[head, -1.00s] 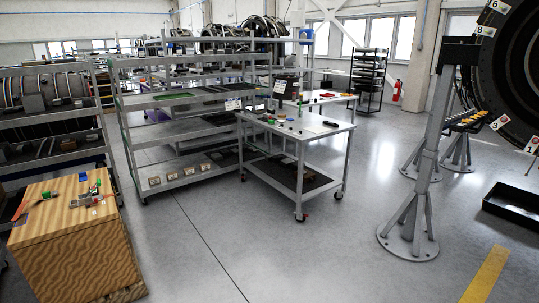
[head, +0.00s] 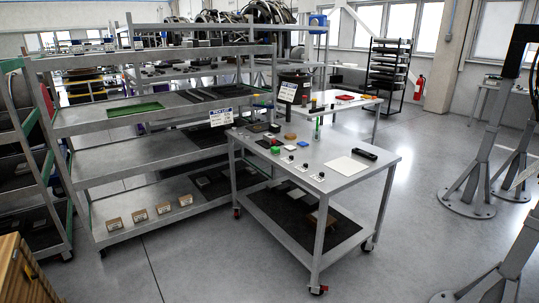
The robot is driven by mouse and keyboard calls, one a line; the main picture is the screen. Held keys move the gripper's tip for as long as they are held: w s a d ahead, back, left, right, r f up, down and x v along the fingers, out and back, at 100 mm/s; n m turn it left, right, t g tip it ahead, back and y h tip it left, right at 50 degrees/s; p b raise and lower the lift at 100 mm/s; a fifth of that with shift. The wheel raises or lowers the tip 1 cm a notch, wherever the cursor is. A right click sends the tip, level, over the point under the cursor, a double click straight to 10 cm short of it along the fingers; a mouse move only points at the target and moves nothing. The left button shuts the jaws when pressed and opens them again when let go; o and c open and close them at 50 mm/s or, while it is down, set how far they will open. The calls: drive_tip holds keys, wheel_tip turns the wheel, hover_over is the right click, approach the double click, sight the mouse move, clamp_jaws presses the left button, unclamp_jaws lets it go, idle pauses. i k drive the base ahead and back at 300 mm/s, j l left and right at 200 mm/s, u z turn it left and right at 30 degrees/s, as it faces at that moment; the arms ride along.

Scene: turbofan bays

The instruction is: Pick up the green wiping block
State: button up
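My gripper is not in view.
Several small parts and a white sheet (head: 352,166) share the cart top. Shelving with a green tray (head: 135,109) stands left of the cart. A wooden crate (head: 18,274) is at the lower left. Grey stands (head: 480,165) are at right. Floor in front of the cart is clear.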

sight(275, 150)
drive_tip(key=i+l+u, duration=0.15)
drive_tip(key=i, duration=0.7)
